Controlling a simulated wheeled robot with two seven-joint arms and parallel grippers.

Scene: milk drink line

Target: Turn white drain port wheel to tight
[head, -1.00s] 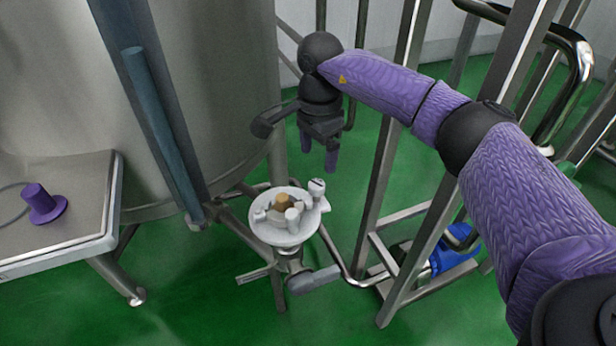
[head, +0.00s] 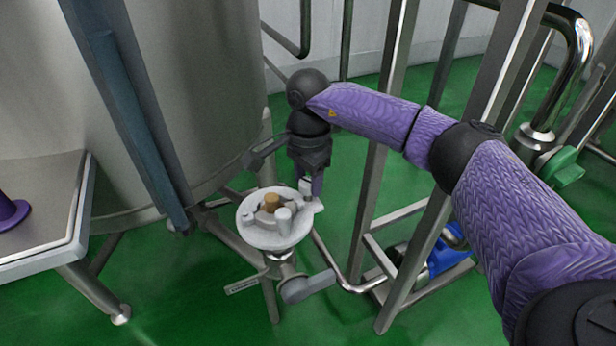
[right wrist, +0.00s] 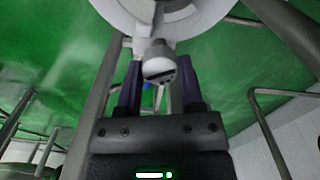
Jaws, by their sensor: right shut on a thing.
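The white drain port wheel (head: 258,238) sits on its pipe at the foot of the tank, with a brownish centre piece and several raised pegs. My right gripper (head: 314,186) is at the wheel's far right edge, pointing down. In the right wrist view, my right gripper (right wrist: 159,82) has its purple fingers on either side of the wheel's white knob (right wrist: 158,66), and is shut on it. The wheel's rim shows above the knob in that view. The knob is partly hidden by the gripper in the head view. My left gripper is not in view.
The large steel tank (head: 200,90) stands close on the left. A steel table (head: 50,235) with a purple piece (head: 10,212) is at far left. Steel frame posts (head: 385,150) stand just right of the wheel. A grey pipe fitting (head: 305,287) lies below it.

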